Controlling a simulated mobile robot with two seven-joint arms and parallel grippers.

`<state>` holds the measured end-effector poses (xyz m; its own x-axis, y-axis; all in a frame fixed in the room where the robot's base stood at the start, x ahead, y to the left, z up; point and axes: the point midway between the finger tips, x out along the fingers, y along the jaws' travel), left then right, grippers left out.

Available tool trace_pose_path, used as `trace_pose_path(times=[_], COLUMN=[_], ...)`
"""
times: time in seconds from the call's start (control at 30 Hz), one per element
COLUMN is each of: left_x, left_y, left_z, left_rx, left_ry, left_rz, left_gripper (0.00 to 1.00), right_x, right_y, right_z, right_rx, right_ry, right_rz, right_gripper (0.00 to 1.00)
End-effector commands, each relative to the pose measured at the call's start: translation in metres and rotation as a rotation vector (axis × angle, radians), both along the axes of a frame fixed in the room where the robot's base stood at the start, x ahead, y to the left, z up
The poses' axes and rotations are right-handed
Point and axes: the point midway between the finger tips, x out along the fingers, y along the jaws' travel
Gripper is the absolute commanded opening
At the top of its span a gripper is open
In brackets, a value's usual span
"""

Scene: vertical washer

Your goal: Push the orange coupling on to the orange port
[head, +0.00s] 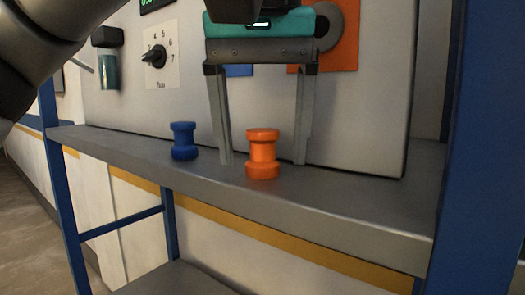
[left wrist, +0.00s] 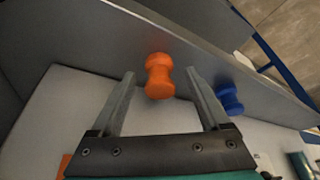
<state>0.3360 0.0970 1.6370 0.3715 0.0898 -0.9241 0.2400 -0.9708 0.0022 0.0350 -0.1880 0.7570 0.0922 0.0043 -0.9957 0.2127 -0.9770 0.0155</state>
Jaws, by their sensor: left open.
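The orange coupling (head: 262,154), a spool shape with a narrow waist, stands upright on the grey shelf. It also shows in the left wrist view (left wrist: 159,76). My left gripper (head: 262,163) is open and points down at the shelf, its two fingers apart. In the left wrist view the coupling appears between and just beyond the fingertips, with no contact visible. The orange port is a square orange plate (head: 345,35) with a grey round fitting (head: 327,27) on the washer panel. My left gripper partly covers it. My right gripper is not in view.
A blue coupling (head: 184,141) stands on the shelf (head: 385,215) to the left. A blue plate (head: 239,70) shows behind my gripper. A dial (head: 155,56) and a cylinder (head: 108,72) are on the panel's left. A blue post (head: 485,130) bounds the right. The shelf's right is clear.

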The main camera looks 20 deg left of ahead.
Motion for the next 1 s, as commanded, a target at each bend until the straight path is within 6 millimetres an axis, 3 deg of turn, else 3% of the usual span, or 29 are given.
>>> trace_pose_path(times=[0.07, 0.77, 1.0], left_x=[0.0, -0.0001, -0.0001], left_y=[0.0001, 0.0, 0.0], left_z=[0.0002, 0.0003, 0.0004], left_rx=[0.0, 0.0, 0.0], left_ry=[0.0, 0.0, 0.0], left_rz=[0.0, 0.0, 0.0], left_gripper=[0.79, 0.01, 0.0], right_x=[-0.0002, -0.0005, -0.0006], right_y=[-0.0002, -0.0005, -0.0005], right_z=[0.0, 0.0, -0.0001], right_rx=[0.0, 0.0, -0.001], right_ry=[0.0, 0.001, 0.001], right_rz=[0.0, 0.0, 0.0], right_gripper=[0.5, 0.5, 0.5])
